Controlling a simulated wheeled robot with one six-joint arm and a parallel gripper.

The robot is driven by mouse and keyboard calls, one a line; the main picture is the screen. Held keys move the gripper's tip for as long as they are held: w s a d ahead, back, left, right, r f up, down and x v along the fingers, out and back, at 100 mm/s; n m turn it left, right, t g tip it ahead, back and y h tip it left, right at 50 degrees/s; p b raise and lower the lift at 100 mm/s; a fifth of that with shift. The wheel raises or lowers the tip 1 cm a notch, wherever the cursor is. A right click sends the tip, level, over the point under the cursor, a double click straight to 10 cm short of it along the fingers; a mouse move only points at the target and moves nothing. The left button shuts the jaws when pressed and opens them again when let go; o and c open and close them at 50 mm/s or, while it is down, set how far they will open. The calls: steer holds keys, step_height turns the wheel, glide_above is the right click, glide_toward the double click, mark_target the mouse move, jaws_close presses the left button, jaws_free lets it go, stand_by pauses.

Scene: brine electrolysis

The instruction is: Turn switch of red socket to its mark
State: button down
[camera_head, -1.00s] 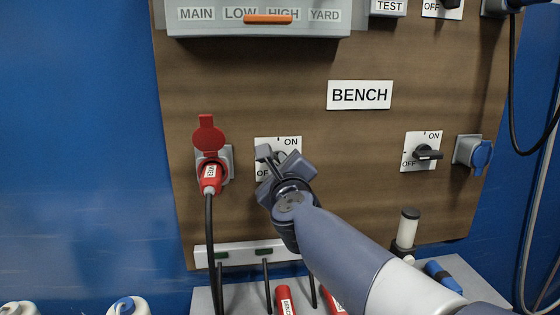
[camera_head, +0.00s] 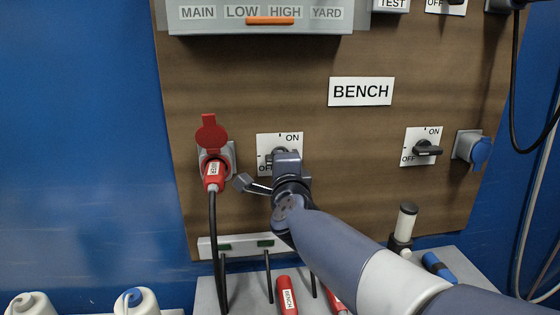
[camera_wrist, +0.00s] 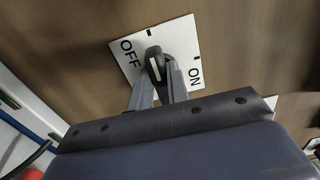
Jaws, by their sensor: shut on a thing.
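The red socket (camera_head: 231,155) is on the board, with its red lid up and a red plug (camera_head: 213,176) in it. Beside it on the right is its white switch plate (camera_head: 294,140), marked ON and OFF. My gripper (camera_head: 270,167) is at this plate and hides part of it. In the wrist view my gripper (camera_wrist: 160,82) has one finger on each side of the dark switch knob (camera_wrist: 154,61), shut on it. The knob's white line points roughly at the tick by OFF on the plate (camera_wrist: 181,34).
A BENCH label (camera_head: 360,92) is above right. Another switch (camera_head: 427,149) and a blue socket (camera_head: 472,150) are to the right. Below are a shelf with red plugs (camera_head: 287,296) and hanging cables. A grey box (camera_head: 262,18) is at the top.

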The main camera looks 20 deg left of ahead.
steer(key=shift+n, duration=0.3)
steer(key=c, duration=1.4)
jaws_free()
steer(key=shift+o, duration=0.2)
steer(key=shift+s, duration=0.1)
steer(key=v, duration=1)
steer(key=shift+s, duration=0.3)
steer(key=shift+w, duration=0.1)
